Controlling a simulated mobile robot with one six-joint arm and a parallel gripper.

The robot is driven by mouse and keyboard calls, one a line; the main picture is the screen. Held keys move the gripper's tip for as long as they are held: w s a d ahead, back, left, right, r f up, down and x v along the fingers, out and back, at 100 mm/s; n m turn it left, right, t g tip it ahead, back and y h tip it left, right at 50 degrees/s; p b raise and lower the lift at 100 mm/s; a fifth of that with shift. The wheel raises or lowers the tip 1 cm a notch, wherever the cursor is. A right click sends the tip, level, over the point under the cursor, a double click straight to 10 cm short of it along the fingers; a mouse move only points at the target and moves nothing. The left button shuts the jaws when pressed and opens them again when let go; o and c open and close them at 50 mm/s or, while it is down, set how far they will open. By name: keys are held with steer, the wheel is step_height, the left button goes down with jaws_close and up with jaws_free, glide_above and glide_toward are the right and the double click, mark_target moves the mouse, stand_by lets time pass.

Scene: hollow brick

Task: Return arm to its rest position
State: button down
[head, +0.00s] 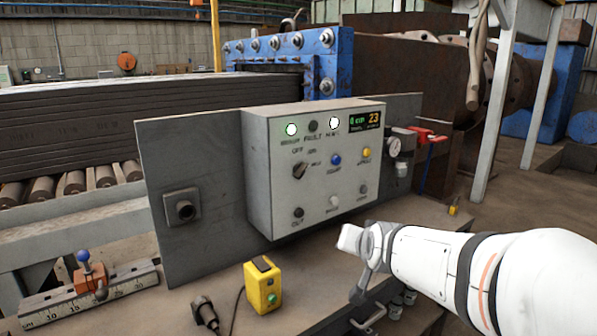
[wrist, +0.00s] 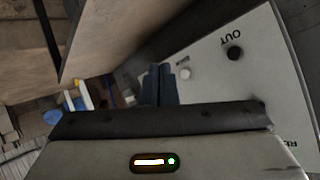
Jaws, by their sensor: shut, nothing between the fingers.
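My white arm (head: 430,262) reaches in from the right in the head view, and its end is in front of the lower right of the grey control box (head: 262,185). In the wrist view my gripper (wrist: 161,72) has its two dark fingers side by side, shut and empty. The box face (wrist: 215,75) with a black button is to the right of the fingers there. The fingertips are hard to make out in the head view.
A yellow box (head: 262,288) with a green button stands on the bench (head: 215,277). A dark cylindrical fitting (head: 205,312) and a ruler block with a blue knob (head: 88,285) are to its left. A red-handled valve (head: 425,135) is right of the control box.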

steer(key=s+d+r+n+g+p, duration=0.1)
steer(key=s+g+p, duration=0.3)
steer(key=s, duration=0.7)
steer(key=s+d+r+n+g+p, duration=0.1)
steer(key=s+r+n+g+p, duration=0.1)
steer(key=s+g+p, duration=0.2)
steer(key=s+p, duration=0.3)
steer(key=s, duration=0.4)
steer(key=shift+s+d+n+g+h, duration=0.15)
steer(key=shift+s+n+g+h, duration=0.15)
steer(key=shift+s+g, duration=0.1)
